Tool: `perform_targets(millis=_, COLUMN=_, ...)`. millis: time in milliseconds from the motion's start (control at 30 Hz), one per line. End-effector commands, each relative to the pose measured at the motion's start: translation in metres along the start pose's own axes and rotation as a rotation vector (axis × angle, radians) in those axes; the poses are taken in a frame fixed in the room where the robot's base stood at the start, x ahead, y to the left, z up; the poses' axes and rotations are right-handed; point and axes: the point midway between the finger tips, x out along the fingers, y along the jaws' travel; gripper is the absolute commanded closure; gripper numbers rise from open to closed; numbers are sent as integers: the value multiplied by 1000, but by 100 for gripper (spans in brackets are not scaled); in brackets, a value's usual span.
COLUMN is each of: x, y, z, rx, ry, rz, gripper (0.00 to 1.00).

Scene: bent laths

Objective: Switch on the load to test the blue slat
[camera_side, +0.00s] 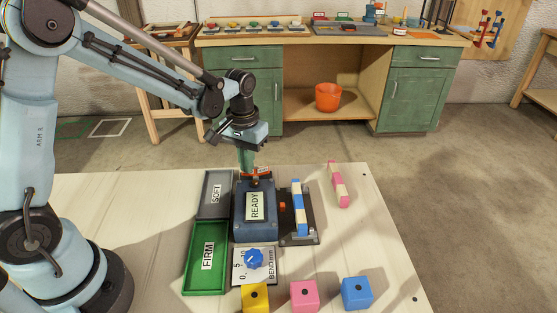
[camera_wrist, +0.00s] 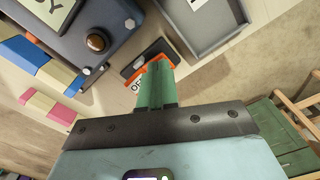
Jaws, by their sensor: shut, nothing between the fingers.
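The blue slat (camera_side: 299,208), banded blue and cream, sits in a dark fixture (camera_side: 312,236) at the right of the dark blue test box (camera_side: 240,228). The box's display (camera_side: 255,206) reads READY. In the wrist view the slat (camera_wrist: 35,62) is at the left. My gripper (camera_side: 257,173) is shut and empty at the box's far end.
A pink and cream slat (camera_side: 338,185) lies at the right. A grey SOFT tray (camera_side: 214,185) and green FIRM tray (camera_side: 192,262) are left of the box. A BEND dial (camera_side: 254,258) and yellow (camera_side: 255,297), pink (camera_side: 304,294) and blue (camera_side: 356,292) cubes are in front.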

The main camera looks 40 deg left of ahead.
Motion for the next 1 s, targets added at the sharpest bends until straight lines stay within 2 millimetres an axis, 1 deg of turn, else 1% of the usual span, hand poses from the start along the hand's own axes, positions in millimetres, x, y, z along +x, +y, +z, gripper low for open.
perform_targets(millis=167, x=1, y=0, z=0, rx=0, ry=0, rz=0, gripper=100)
perform_targets(millis=267, x=-2, y=0, z=0, rx=0, ry=0, rz=0, gripper=100)
perform_targets(millis=1000, x=-56, y=0, z=0, rx=0, ry=0, rz=0, gripper=100)
